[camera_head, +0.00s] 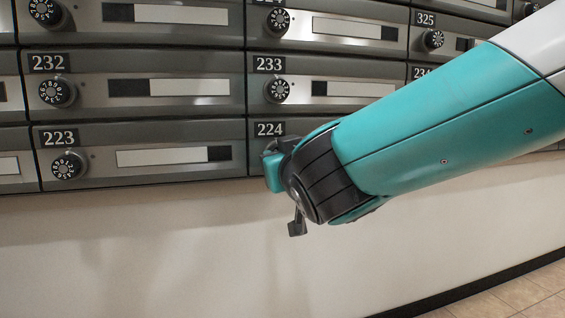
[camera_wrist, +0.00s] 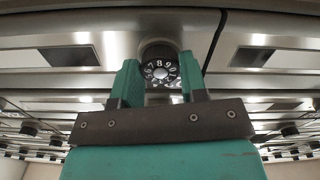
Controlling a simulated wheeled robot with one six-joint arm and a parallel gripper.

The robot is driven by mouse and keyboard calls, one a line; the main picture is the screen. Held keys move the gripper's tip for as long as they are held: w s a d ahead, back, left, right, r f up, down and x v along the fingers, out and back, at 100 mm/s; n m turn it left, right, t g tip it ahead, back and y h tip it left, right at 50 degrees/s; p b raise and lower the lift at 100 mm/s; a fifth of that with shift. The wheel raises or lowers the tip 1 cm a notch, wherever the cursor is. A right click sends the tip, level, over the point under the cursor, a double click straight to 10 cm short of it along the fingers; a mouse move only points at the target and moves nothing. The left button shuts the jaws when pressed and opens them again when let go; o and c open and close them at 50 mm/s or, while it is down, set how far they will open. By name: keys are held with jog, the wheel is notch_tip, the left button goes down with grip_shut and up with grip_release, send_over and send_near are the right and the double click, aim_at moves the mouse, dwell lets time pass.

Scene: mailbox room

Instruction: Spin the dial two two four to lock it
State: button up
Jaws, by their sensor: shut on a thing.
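The mailbox labelled 224 (camera_head: 270,129) is in the bottom row in the head view, mostly hidden behind my arm. Its dial is hidden there by my gripper (camera_head: 274,172), which is up against the front of that box. In the wrist view a black dial (camera_wrist: 160,70) with white digits sits between the two teal fingers of my gripper (camera_wrist: 160,82). The fingers are shut on the dial, one on each side.
Box 223 with its dial (camera_head: 68,166) is to the left, and box 233 with its dial (camera_head: 277,90) is just above. Box 232 with its dial (camera_head: 57,92) is at upper left. Below the boxes is a bare pale wall (camera_head: 150,250), with tiled floor (camera_head: 520,295) at lower right.

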jog(key=shift+f, duration=0.1)
jog(key=o, duration=0.9)
jog(key=p+v, duration=0.1)
jog(key=v, duration=1.6)
jog(key=shift+s+p, duration=0.25)
jog(key=shift+p, duration=0.1)
